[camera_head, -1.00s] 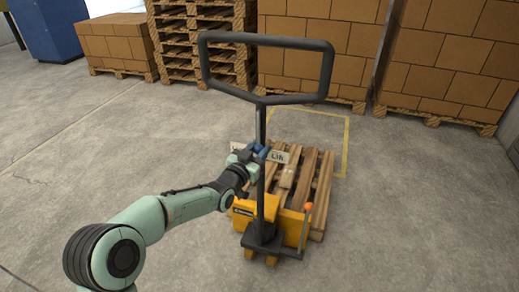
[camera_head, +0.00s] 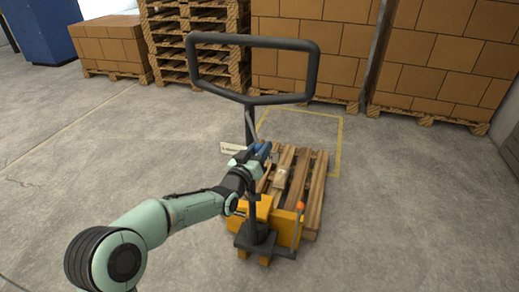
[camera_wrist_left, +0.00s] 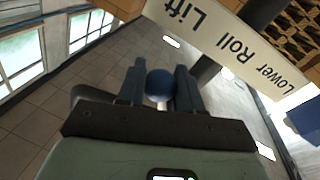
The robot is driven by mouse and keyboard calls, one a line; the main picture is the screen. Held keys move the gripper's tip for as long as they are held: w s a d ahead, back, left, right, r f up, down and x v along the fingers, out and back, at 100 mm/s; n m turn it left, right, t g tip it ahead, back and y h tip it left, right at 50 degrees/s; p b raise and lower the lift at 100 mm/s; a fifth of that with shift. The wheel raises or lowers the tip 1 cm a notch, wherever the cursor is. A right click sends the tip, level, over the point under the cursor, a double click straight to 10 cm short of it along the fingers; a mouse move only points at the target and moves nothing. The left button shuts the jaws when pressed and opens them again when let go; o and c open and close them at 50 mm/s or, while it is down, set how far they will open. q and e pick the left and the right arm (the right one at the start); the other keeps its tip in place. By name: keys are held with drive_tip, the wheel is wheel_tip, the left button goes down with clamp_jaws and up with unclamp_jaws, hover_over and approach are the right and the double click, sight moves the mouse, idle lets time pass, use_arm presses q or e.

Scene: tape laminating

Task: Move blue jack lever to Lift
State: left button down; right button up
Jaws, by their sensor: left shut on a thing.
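The blue jack lever shows its round knob (camera_wrist_left: 159,84) between my left gripper's fingers in the left wrist view. My left gripper (camera_wrist_left: 160,88) is shut on it. In the head view the left gripper (camera_head: 262,150) is at the jack's upright post, in front of the label plate (camera_head: 232,148). In the wrist view the white label plate (camera_wrist_left: 225,38) reads "Lift" at one end and "Lower" and "Roll" at the other. The knob is nearer the "Lift" end in that picture. My right gripper is not in view.
The pallet jack has a black loop handle (camera_head: 252,98) and a yellow body (camera_head: 287,228). A wooden pallet (camera_head: 313,190) lies over its forks. A yellow floor outline (camera_head: 341,140) is behind it. Stacked boxes (camera_head: 445,60) and pallets line the back. The floor at left is clear.

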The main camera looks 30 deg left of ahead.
use_arm(q)
drive_tip(key=shift+d+f, duration=0.1)
drive_tip(key=shift+d, duration=0.05)
drive_tip(key=c, duration=0.8)
unclamp_jaws()
drive_tip(key=shift+s, duration=0.1)
drive_tip(key=s, duration=0.4)
drive_tip(key=s+p, duration=0.1)
drive_tip(key=s, duration=0.3)
drive_tip(key=s+f+p, duration=0.1)
drive_tip(key=s, duration=0.4)
drive_tip(key=shift+d, duration=0.4)
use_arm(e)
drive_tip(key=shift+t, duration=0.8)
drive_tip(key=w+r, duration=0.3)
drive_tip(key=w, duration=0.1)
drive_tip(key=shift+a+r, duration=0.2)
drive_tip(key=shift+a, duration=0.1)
use_arm(q)
drive_tip(key=shift+f, duration=0.1)
